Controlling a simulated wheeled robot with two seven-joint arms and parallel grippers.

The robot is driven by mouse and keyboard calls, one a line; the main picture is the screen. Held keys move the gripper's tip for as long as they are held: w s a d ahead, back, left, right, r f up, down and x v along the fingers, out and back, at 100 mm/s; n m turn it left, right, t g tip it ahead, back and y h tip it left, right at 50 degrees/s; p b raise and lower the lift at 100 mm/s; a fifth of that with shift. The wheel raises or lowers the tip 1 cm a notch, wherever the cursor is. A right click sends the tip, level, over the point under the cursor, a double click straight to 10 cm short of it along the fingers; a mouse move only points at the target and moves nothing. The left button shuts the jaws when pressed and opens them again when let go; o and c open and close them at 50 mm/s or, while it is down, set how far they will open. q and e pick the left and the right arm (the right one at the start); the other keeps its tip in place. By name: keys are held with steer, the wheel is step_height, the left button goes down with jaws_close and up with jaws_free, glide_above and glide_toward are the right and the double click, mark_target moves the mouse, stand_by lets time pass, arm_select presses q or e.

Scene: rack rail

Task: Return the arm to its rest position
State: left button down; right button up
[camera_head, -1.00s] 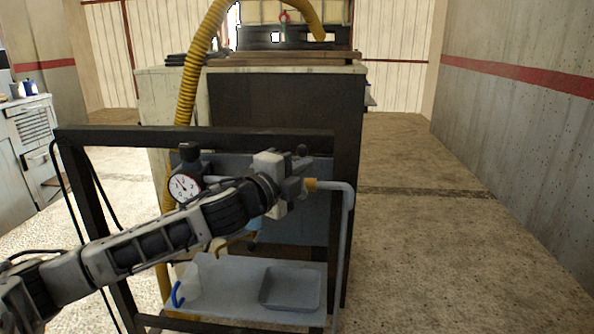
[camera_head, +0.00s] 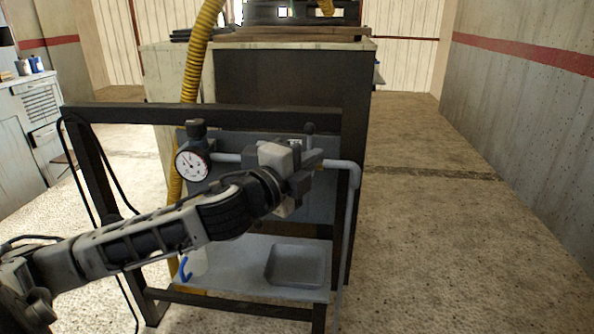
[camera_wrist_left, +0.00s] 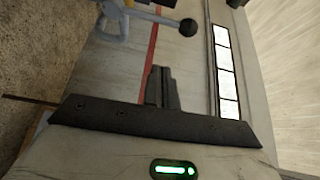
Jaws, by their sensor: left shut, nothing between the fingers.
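My left arm comes in from the left in the head view. Its left gripper (camera_head: 312,168) is in front of the rack's pipe, near the upper right of the black rack frame (camera_head: 230,116). The wrist view shows its two dark fingers (camera_wrist_left: 161,88) together with nothing between them. Whether the gripper touches the pipe I cannot tell; the wrist housing hides part of it. My right gripper is in neither view.
A pressure gauge (camera_head: 192,164) sits left of the gripper on the grey pipe (camera_head: 352,195). A grey tray (camera_head: 296,266) lies on the lower shelf. A black ball-ended knob (camera_wrist_left: 188,27) is beyond the fingers. The floor at right is clear.

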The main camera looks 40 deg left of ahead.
arm_select(q)
steer(key=shift+s+b, duration=0.35)
steer(key=shift+s, duration=1.9)
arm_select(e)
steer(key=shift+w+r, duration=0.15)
arm_select(q)
steer(key=s+d+f+n+g+p, duration=0.2)
steer(key=s+f+n, duration=0.15)
steer(key=f, duration=0.55)
steer(key=s+d+f+n+g+p, duration=0.25)
steer(key=f+n, duration=0.25)
steer(key=f, duration=0.4)
steer(key=s+d+f+n+g+h+p, duration=0.1)
steer(key=s+d+f+n+g+h, duration=0.1)
steer(key=s+d+f+n, duration=0.5)
steer(key=s+d+f+g, duration=0.1)
steer(key=s+d+f, duration=0.1)
steer(key=d, duration=0.2)
steer(key=shift+s+d+n+p, duration=0.15)
steer(key=shift+d+n+p, duration=0.2)
steer(key=shift+p, duration=0.05)
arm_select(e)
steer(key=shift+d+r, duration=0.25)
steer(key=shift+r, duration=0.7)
arm_select(q)
steer(key=shift+a, duration=0.15)
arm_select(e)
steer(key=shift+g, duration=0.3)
